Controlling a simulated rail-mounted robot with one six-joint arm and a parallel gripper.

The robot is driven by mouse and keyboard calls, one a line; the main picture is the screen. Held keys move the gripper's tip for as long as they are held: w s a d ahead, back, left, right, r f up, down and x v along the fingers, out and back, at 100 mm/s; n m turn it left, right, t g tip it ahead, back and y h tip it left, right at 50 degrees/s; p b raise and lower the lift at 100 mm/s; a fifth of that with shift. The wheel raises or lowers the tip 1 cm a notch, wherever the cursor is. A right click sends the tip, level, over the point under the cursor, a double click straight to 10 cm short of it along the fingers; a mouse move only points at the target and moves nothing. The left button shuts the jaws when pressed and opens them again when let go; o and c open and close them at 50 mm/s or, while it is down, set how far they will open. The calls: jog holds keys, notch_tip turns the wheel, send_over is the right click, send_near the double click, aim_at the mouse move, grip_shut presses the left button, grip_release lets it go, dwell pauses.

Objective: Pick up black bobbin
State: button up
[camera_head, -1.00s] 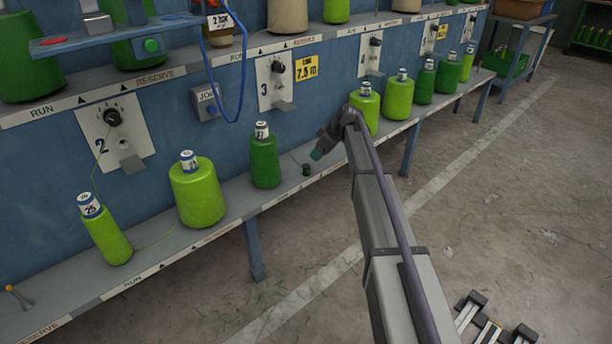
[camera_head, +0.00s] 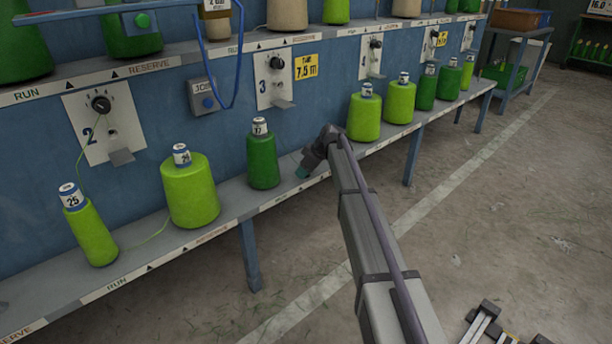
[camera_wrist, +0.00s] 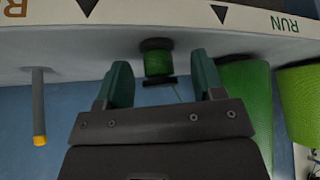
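The black bobbin (camera_wrist: 158,64) has dark end flanges and green yarn wound between them. It sits on the grey lower shelf (camera_wrist: 100,50), near the shelf's front edge in the wrist view. My gripper (camera_wrist: 161,72) is open, with its two teal fingertips on either side of the bobbin and a gap to each. I cannot tell how far the fingertips overlap the bobbin in depth. In the head view my gripper (camera_head: 302,172) is low over the shelf, right of the dark green cone 37, and the bobbin is hidden behind it.
The dark green cone (camera_head: 263,164) stands left of my gripper, and a light green cone (camera_head: 365,118) stands to its right. A grey rod with an orange tip (camera_wrist: 39,110) shows in the wrist view. The blue back panel (camera_head: 330,95) closes off the rear.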

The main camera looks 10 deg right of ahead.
jog(key=c, duration=0.9)
jog(key=shift+r, duration=0.1)
jog(key=shift+c, duration=0.2)
